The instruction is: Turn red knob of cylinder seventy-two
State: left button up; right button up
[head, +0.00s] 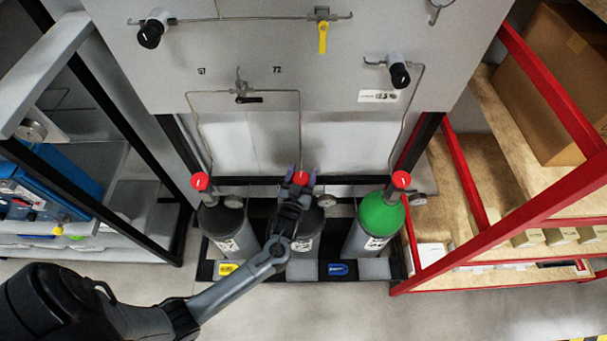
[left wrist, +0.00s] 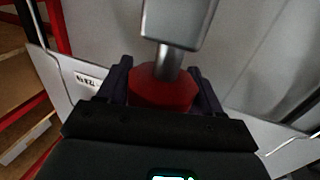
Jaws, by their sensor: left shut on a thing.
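The red knob (head: 301,178) of the middle cylinder (head: 307,226) sits under the label 72 on the panel. My left gripper (head: 301,176) reaches it from the front, with its purple fingers on both sides of the knob. In the left wrist view the red knob (left wrist: 162,88) lies between the two fingers (left wrist: 162,84), which are shut on it. A grey metal valve part stands in front of the knob there. My left arm hides much of the middle cylinder. My right gripper is in neither view.
A dark cylinder with a red knob (head: 200,181) stands to the left. A green-topped cylinder (head: 381,214) with another red knob (head: 401,179) stands to the right. The panel (head: 270,60) carries pipes, black knobs and a yellow lever (head: 323,37). A red-framed shelf (head: 480,262) is at right.

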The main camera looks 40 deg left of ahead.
pick_arm(q)
jog(key=shift+a+n+g+y+b, duration=0.1)
jog(key=shift+n+g+y+b, duration=0.2)
jog(key=shift+n+g+y, duration=0.55)
jog(key=shift+a+n+g+y+b, duration=0.1)
jog(key=shift+n+g+y+b, duration=0.2)
jog(key=shift+n+y, duration=0.6)
jog(key=shift+s+y, duration=0.1)
jog(key=shift+y, duration=0.25)
jog(key=o, duration=1)
jog(key=shift+c, duration=0.2)
jog(key=shift+s+d, duration=0.1)
